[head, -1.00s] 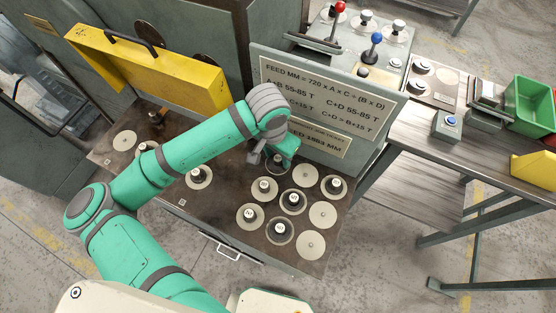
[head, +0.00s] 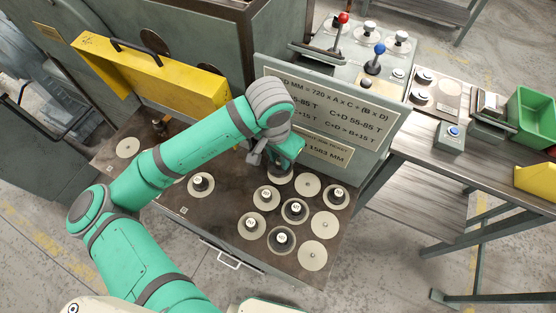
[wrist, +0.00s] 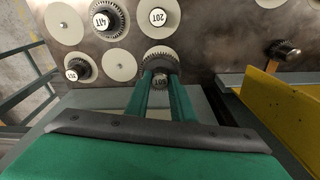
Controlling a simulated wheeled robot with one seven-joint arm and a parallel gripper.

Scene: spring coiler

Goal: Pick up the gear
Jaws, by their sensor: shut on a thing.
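My gripper (head: 284,160) is over the back row of the dark board, close to the sign panel. In the wrist view its two green fingers (wrist: 160,78) are shut around the labelled hub of a toothed gear (wrist: 161,61). The gear also shows in the head view (head: 280,178), partly hidden by the gripper. A pale disc shows behind the gear in the wrist view. I cannot tell whether the gear touches the board or is slightly above it.
Several other gears with labelled hubs, such as one (head: 295,210), stand on pale discs on the board (head: 185,225). The sign panel (head: 330,110) stands close behind my gripper. A yellow cover (head: 150,75) is at the left. A bench with a green bin (head: 532,112) is at the right.

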